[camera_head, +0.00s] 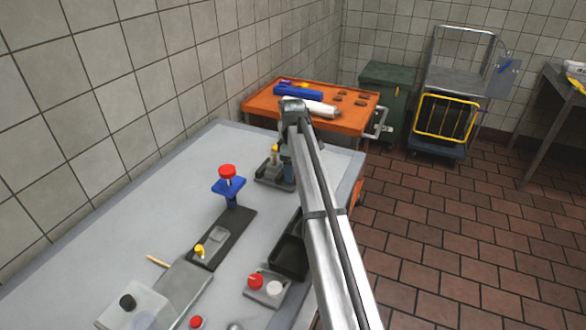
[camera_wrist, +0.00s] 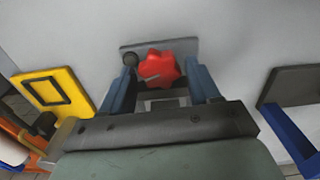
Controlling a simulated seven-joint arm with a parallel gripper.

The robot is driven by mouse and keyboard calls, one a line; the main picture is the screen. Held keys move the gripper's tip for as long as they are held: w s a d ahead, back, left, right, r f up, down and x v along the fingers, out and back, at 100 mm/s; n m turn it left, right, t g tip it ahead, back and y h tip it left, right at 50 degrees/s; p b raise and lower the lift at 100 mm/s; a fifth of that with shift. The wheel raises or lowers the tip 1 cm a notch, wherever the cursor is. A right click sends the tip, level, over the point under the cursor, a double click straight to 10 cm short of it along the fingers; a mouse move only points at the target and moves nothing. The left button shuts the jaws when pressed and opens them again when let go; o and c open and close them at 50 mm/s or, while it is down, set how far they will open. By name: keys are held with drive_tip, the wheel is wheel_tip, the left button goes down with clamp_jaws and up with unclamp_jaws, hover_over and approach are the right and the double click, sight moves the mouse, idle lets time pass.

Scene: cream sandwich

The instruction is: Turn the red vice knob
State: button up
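A red star-shaped knob (camera_wrist: 158,68) sits on a small grey base (camera_wrist: 183,46) in the wrist view. My gripper (camera_wrist: 161,66) has its two blue fingers apart, one on each side of the knob. The gripper looks open, with small gaps beside the knob; I cannot tell how deep the fingertips reach. In the head view my gripper (camera_head: 287,172) is low at the far part of the table, by a dark fixture with a yellow part (camera_head: 274,155). The knob there is hidden behind my arm.
A blue stand with a red top (camera_head: 228,171) is left of my gripper. Another red knob (camera_head: 256,281) is nearer on the grey table (camera_head: 130,215). A black bin (camera_head: 288,255) lies beside my arm. An orange cart (camera_head: 352,119) stands behind.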

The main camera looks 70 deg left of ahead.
drive_tip(key=c, duration=0.8)
drive_tip(key=shift+m, duration=2.4)
drive_tip(key=o, duration=1.1)
